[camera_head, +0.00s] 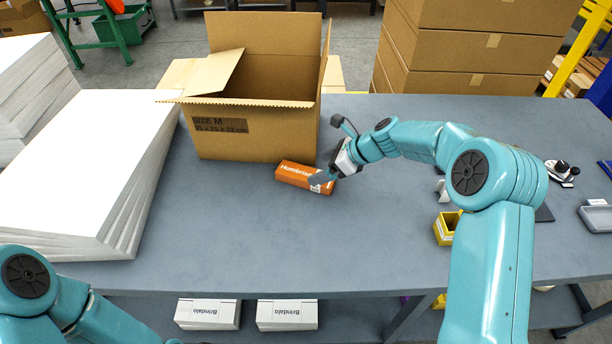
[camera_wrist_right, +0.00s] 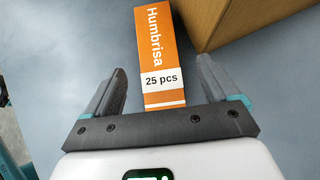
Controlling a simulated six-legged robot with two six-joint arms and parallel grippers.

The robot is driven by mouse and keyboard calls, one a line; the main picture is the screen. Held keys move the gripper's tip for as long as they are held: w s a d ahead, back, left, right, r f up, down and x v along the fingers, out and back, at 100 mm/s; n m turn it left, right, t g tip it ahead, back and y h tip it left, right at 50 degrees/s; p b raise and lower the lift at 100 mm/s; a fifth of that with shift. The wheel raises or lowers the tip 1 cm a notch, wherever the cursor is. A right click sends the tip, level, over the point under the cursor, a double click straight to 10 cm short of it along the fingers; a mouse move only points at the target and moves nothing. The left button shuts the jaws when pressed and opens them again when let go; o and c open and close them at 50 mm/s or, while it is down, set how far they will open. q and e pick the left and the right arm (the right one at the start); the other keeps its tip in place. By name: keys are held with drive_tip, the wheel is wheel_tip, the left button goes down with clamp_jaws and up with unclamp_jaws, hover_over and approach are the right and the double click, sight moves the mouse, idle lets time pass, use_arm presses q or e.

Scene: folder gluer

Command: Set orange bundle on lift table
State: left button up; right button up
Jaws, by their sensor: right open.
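An orange bundle (camera_head: 305,177) marked "Humbrisa" lies on the grey table (camera_head: 230,240), just in front of an open cardboard box. It also shows in the right wrist view (camera_wrist_right: 161,55), with a white "25 pcs" band. My right gripper (camera_head: 322,178) is at the bundle's right end. In the right wrist view my right gripper (camera_wrist_right: 163,80) is open, with one finger on each side of the bundle's near end and a gap on both sides. My left arm shows at the lower left, but its gripper is out of view. I cannot pick out a lift table with certainty.
The open cardboard box (camera_head: 255,130) stands right behind the bundle. White sheets (camera_head: 95,150) are stacked at the left. A yellow bin (camera_head: 445,230) and small tools lie at the right. Tall cartons (camera_head: 465,50) stand behind the table. The table's front middle is clear.

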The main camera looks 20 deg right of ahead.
sight(307, 174)
drive_tip(key=x, duration=0.5)
drive_tip(key=shift+a+f, duration=0.15)
drive_tip(key=shift+f, duration=0.25)
drive_tip(key=c, duration=1.1)
drive_tip(key=shift+r, duration=0.15)
drive_tip(key=shift+c, duration=0.2)
